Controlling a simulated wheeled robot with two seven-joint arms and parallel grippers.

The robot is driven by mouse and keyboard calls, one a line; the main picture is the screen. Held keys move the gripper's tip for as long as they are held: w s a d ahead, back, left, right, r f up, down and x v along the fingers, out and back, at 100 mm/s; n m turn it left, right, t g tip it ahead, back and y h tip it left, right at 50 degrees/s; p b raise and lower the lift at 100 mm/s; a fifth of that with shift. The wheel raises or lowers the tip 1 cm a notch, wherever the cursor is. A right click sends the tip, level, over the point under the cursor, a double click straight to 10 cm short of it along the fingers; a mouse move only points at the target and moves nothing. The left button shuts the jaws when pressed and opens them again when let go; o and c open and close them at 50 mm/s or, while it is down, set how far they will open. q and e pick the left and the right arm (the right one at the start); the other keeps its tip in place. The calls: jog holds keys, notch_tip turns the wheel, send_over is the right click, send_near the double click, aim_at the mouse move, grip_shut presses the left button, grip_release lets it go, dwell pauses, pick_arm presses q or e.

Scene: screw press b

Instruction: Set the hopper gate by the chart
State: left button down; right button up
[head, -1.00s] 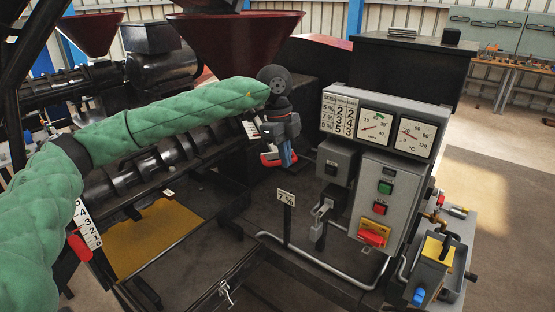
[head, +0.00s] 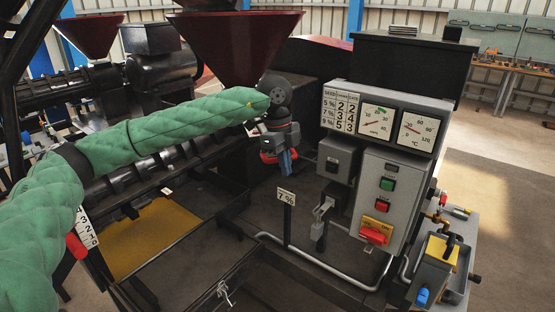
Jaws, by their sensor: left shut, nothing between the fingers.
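The dark red hopper (head: 235,40) stands at the top centre above the press. The chart (head: 340,112) is on the grey control box; its columns seem headed seed, choke and gate, and its 7 % row seems to read 3 and 4. A small sign (head: 286,197) reads 7 %. My left gripper (head: 284,168) is below and right of the hopper, shut and empty, pointing down. The gate and its setting are not clear behind my arm and gripper. A numbered scale (head: 90,232) and a red handle (head: 75,246) show at the left. My right gripper is out of view.
The grey control box (head: 385,185) with dials, buttons and a red switch (head: 372,236) stands right of my gripper. A bent pipe (head: 325,272) runs below it. A yellow-topped device (head: 437,250) stands at the right. There is open space between gripper and sign.

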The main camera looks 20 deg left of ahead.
pick_arm(q)
jog(key=shift+f, duration=0.3)
jog(key=shift+w+a+b, duration=0.15)
jog(key=shift+w+a, duration=0.2)
jog(key=shift+w, duration=0.2)
jog(key=shift+w+a+b, duration=0.15)
jog(key=shift+w+a, duration=0.2)
jog(key=shift+w, duration=0.2)
jog(key=shift+w+a, duration=0.2)
jog(key=shift+w, duration=0.1)
jog(key=shift+w+a, duration=0.25)
jog(key=shift+w, duration=0.1)
jog(key=shift+s+d, duration=0.1)
jog(key=shift+s, duration=0.05)
dwell(0.3)
notch_tip(320, 180, up, 9)
jog(key=s+d+p, duration=0.1)
jog(key=p, duration=0.1)
jog(key=shift+s, duration=0.4)
dwell(1.2)
jog(key=shift+d, duration=0.1)
